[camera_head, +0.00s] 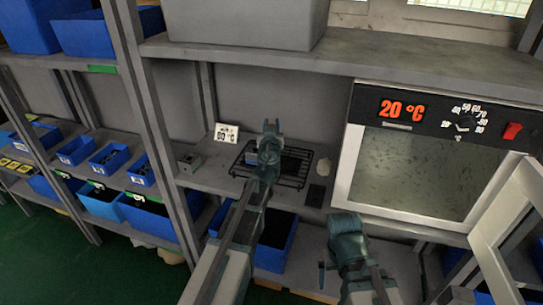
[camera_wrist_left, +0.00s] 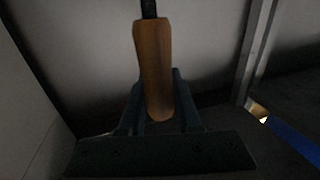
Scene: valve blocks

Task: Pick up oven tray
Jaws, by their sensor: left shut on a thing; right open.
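A black wire rack (camera_head: 240,169), which looks like the oven tray, lies on the grey shelf left of the oven. My left gripper (camera_head: 271,128) is over the rack and covers its middle. In the left wrist view, this gripper (camera_wrist_left: 160,108) is shut on a brown wooden handle (camera_wrist_left: 153,60) with a black rod at its far end. Where the rod joins the rack is hidden. The oven (camera_head: 415,175) has a dark window or cavity and a red 20 °C display. My right gripper (camera_head: 338,270) is in front of the lower shelf, empty; its fingers are partly hidden.
A pale frame (camera_head: 505,220), seemingly the oven's door, sticks out at the right. Shelf posts and blue bins (camera_head: 146,216) are at the left.

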